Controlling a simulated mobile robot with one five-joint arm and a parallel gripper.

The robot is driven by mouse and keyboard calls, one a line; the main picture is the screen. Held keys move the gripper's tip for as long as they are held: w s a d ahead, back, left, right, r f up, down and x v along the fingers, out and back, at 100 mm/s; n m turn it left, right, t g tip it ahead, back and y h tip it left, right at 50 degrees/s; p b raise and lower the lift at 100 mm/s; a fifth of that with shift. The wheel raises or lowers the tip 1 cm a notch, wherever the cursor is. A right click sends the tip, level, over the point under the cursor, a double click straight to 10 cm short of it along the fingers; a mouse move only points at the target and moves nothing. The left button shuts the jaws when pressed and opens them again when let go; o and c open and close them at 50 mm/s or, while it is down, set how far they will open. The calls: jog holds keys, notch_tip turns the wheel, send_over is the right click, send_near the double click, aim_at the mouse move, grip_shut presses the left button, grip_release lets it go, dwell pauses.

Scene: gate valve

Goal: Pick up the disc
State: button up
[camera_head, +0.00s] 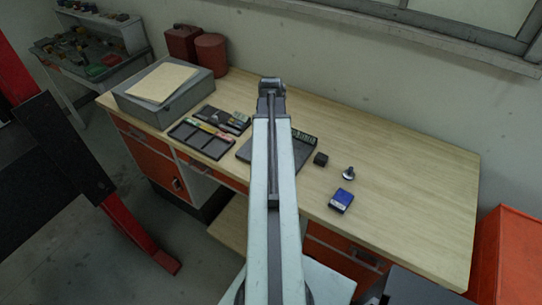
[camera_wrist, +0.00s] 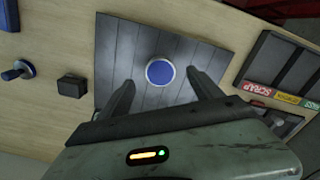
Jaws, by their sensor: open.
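The disc (camera_wrist: 160,73) is round and blue with a pale rim. In the wrist view it lies on a dark grey slatted board (camera_wrist: 120,40). My gripper (camera_wrist: 165,88) is open, with its two dark fingers apart and the disc between and slightly beyond their tips in the picture. I cannot tell the height of the fingers above the board. In the head view my arm hides the disc, and part of the board (camera_head: 303,151) shows on either side of the arm.
A small black block (camera_head: 320,159), a metal knob-like part (camera_head: 348,174) and a blue box (camera_head: 341,201) stand right of the board. A dark compartment tray (camera_head: 200,139) with colored labels and a grey case (camera_head: 165,95) are on the left. The bench's right side is clear.

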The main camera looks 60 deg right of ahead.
notch_tip(320, 180, down, 5)
jog(key=b, duration=0.3)
jog(key=shift+d+r+b, duration=0.1)
jog(key=shift+d+b, duration=0.05)
jog(key=shift+b, duration=0.25)
jog(key=shift+r, duration=0.2)
jog(key=shift+c, duration=0.3)
grip_shut()
